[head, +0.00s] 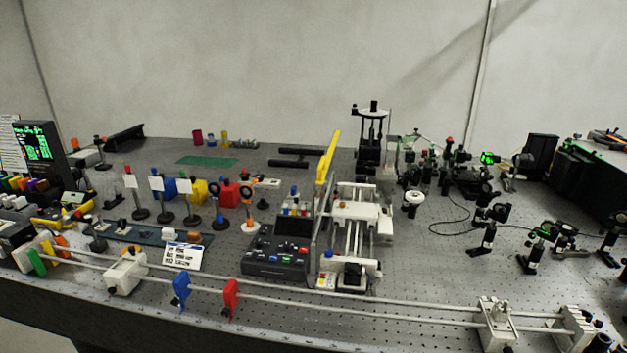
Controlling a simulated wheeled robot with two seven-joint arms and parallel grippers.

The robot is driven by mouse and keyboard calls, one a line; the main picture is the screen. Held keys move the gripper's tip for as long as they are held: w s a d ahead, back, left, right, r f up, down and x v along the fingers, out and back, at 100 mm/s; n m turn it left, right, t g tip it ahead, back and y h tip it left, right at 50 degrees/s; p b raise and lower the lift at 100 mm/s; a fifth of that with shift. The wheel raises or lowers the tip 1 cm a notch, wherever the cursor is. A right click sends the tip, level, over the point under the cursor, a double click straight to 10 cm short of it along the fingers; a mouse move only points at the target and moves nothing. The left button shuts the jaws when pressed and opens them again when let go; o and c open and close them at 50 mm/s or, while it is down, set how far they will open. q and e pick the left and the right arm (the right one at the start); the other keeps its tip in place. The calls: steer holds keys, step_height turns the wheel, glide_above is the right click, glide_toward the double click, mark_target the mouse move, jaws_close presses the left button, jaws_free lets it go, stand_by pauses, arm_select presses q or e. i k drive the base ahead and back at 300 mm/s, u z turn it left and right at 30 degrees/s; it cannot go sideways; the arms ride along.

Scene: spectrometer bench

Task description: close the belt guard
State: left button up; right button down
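What looks like the belt guard is a yellow-edged flap (328,157) standing steeply upright near the middle of the bench, tilted a little. A thin grey panel runs down from it along the left side of a white belt-and-rail unit (356,215). The flap stands above the unit, so the rails show uncovered. How the flap is hinged is too small to tell. Neither of my grippers is in view.
A dark control box (278,258) with buttons stands directly left of the unit. Long rails with a blue holder (181,291) and a red holder (231,298) cross the front edge. Optics posts crowd the right. The perforated bench (430,280) is clear right of the unit.

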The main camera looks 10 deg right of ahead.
mark_target(321, 192)
steer(key=u, duration=0.05)
steer(key=k, duration=0.15)
steer(key=u, duration=1.4)
steer(key=i, duration=1)
steer(key=z, duration=1.45)
